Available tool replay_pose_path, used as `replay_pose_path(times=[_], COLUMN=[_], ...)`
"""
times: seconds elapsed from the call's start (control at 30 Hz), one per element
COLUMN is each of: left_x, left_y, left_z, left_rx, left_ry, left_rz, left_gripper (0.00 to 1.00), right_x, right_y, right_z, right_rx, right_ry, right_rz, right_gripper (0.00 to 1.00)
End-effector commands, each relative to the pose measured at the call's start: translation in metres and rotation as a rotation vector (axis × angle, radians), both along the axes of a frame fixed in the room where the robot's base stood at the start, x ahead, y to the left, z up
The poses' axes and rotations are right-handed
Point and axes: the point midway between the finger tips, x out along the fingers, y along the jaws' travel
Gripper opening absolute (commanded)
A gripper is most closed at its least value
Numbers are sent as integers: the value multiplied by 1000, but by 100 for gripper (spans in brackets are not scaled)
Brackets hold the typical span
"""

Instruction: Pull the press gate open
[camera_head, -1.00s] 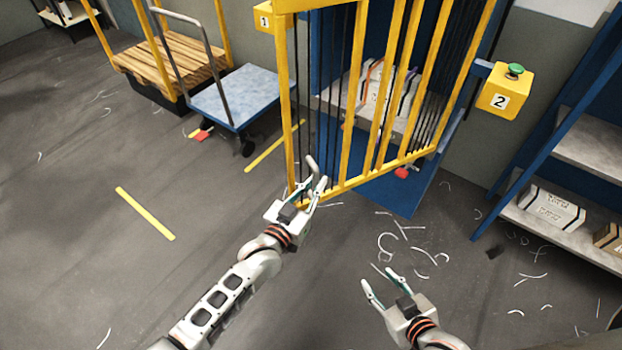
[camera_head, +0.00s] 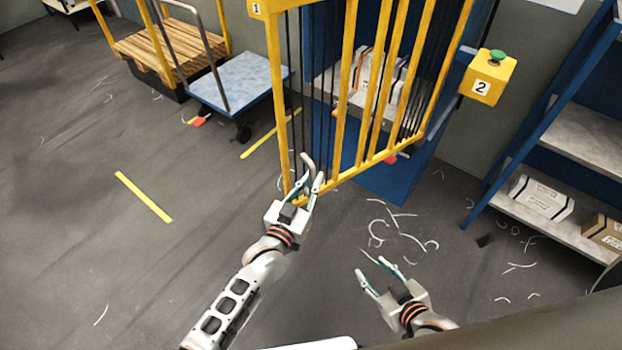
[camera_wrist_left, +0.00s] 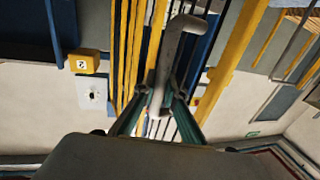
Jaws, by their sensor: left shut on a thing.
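The press gate (camera_head: 342,130) is a frame of yellow bars in front of the blue press (camera_head: 390,188). It stands at an angle, its left edge swung out toward me and its right side nearer the press. A grey bent handle (camera_head: 309,163) is on its left edge and also shows in the left wrist view (camera_wrist_left: 172,55). My left gripper (camera_head: 304,183) is shut on this handle, with a finger on each side. My right gripper (camera_head: 373,273) is open and empty, over the floor to the right of the gate.
A blue-topped cart (camera_head: 235,88) and a wooden pallet stack (camera_head: 170,50) stand left of the gate. A yellow button box (camera_head: 487,77) marked 2 is at the right, beside a shelf (camera_head: 535,208) with boxes. White scraps lie on the floor; the floor at left is mostly clear.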

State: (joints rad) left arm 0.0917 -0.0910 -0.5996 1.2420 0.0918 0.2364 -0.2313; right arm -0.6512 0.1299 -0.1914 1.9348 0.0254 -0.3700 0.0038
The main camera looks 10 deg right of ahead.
Motion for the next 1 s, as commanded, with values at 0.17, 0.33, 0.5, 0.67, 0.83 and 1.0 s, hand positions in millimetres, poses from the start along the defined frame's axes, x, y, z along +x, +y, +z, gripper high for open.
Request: replay_pose_path(times=[0.17,0.33,0.5,0.67,0.83,1.0], left_x=[0,0,0,0,-7,-31], left_y=[-2,-2,-1,-1,4,19], left_z=[2,2,1,1,0,-1], left_rx=[-2,-2,-2,-1,-1,0], left_ry=[-2,-2,-1,0,1,1], left_rz=[-1,-2,-1,-1,0,-1], left_gripper=[0,22,29,29,29,29], right_x=[0,0,0,-1,-2,-1], right_y=[0,0,0,1,1,1], right_z=[0,0,0,-1,-1,0], right_rx=[1,1,1,2,2,1], right_ry=[0,0,0,3,4,1], right_rz=[-1,-1,-1,-1,0,0], right_gripper=[40,40,40,40,40,40])
